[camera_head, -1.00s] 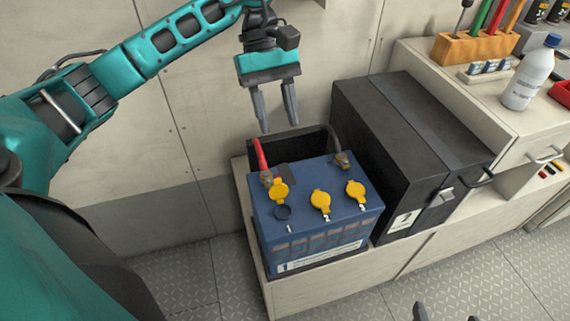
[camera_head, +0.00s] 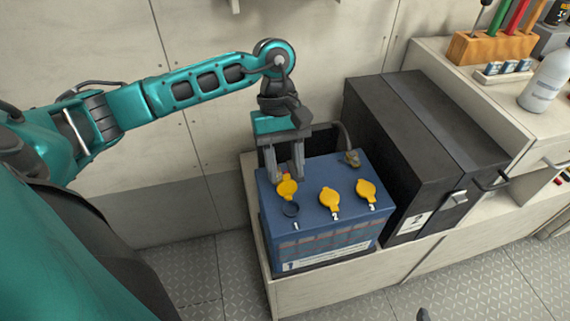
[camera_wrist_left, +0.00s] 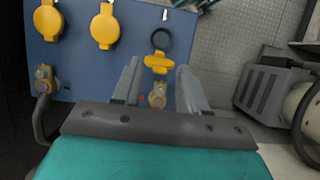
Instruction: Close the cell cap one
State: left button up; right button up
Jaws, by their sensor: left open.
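The blue battery marked 1 (camera_head: 320,232) stands in a tray-like bay. Its left yellow cap (camera_head: 287,189) is flipped up beside an open dark filler ring (camera_head: 291,210); two other yellow caps, the middle one (camera_head: 330,198) and the right one (camera_head: 366,190), lie flat. My left gripper (camera_head: 287,178) is open, pointing down right behind the left cap. In the left wrist view the raised cap (camera_wrist_left: 157,63) shows between the fingertips, with the ring (camera_wrist_left: 162,38) beyond; contact cannot be told. A dark tip, apparently my right gripper (camera_head: 423,314), barely shows at the bottom edge.
A brass terminal (camera_wrist_left: 158,97) sits between my left fingers in the wrist view. Another terminal (camera_head: 352,158) with a cable is at the back right. A black box marked 2 (camera_head: 425,150) stands close on the right. A white bottle (camera_head: 546,82) is on the counter.

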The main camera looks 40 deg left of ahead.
pick_arm(q)
jog(key=shift+f, duration=0.1)
jog(key=shift+c, duration=0.3)
grip_shut()
